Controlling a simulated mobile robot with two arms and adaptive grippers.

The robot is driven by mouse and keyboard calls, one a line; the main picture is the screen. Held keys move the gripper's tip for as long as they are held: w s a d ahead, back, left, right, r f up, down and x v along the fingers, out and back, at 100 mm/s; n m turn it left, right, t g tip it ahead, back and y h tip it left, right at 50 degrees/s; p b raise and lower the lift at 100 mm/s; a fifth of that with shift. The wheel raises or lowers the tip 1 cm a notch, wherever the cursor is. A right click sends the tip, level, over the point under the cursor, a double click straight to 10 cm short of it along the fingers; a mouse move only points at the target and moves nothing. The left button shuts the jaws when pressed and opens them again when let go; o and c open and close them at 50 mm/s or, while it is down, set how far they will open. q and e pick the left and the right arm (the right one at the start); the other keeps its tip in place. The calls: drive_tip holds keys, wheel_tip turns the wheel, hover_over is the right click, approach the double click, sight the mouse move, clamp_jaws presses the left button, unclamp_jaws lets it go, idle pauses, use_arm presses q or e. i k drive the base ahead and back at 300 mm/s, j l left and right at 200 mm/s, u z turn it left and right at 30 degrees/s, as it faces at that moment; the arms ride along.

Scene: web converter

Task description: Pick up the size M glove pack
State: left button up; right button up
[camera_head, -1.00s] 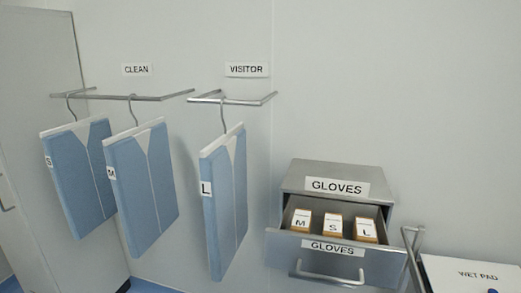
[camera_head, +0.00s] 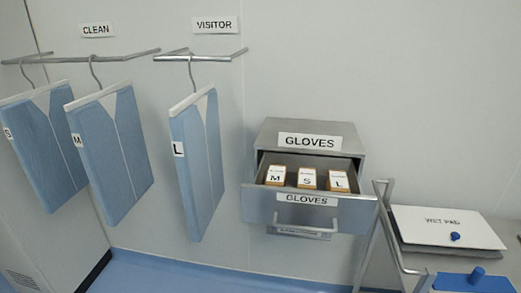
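The size M glove pack (camera_head: 276,176) is a small orange-brown box with a white top marked M. It lies leftmost of three packs in the open drawer (camera_head: 307,208) of the metal cabinet labelled GLOVES (camera_head: 318,130). The S pack (camera_head: 307,179) is in the middle and the L pack (camera_head: 339,181) is at the right. Neither of my grippers shows in the head view.
Blue garments marked S (camera_head: 45,145), M (camera_head: 110,150) and L (camera_head: 197,165) hang from wall rails at the left. A metal frame (camera_head: 385,235) stands right of the drawer. A WET PAD board (camera_head: 447,226) and a blue handled piece (camera_head: 473,281) lie beyond it.

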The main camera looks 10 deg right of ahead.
sight(276, 174)
drive_tip(key=i+l, duration=0.35)
drive_tip(key=l, duration=0.15)
drive_tip(key=i+l, duration=0.4)
drive_tip(key=l, duration=0.15)
